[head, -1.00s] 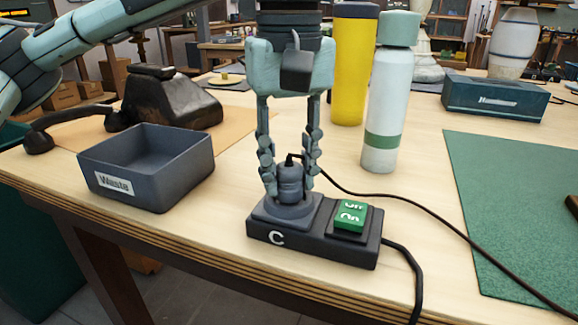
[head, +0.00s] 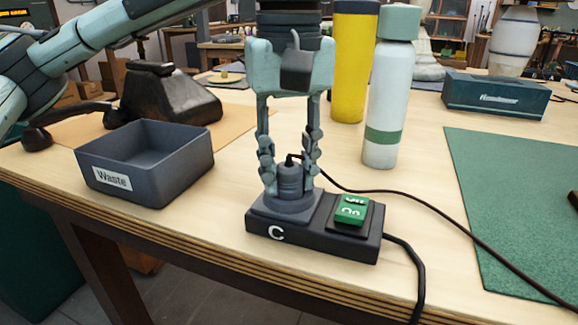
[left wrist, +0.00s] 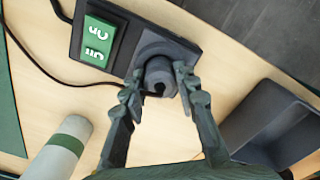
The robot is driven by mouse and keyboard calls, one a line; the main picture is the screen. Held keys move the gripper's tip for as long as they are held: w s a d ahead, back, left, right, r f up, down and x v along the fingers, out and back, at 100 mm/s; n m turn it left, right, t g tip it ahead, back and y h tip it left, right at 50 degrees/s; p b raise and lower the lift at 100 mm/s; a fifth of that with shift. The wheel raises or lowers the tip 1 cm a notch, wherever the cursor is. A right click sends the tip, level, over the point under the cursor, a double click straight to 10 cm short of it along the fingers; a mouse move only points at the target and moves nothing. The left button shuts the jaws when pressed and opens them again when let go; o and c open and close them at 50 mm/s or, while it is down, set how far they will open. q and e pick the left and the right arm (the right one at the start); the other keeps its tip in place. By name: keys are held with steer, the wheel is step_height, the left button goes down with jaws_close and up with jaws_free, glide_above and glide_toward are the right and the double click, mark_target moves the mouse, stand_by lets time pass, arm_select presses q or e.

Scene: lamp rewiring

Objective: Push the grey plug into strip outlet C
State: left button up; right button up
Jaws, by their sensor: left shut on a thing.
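The grey plug (head: 291,180) stands upright at outlet C of the dark power strip (head: 311,250), on the raised round socket beside the green switch. My left gripper (head: 290,180) points straight down, with its fingers shut on the plug from both sides. The plug also shows between the fingertips in the left wrist view (left wrist: 160,75). A dark cord leaves the top of the plug and runs right across the table. The plug's pins are hidden, so I cannot tell how deep it sits. My right gripper is not in view.
The green switch (head: 351,210) on the strip reads On. A grey Waste bin (head: 180,185) stands left of the strip. A pale bottle (head: 390,100) and a yellow bottle (head: 352,60) stand behind it. A green mat (head: 515,200) lies at right.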

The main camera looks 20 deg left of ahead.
arm_select(q)
steer(key=o, duration=1.2)
steer(key=shift+o, duration=0.2)
steer(key=shift+r+p, duration=2.4)
steer(key=shift+r, duration=1.1)
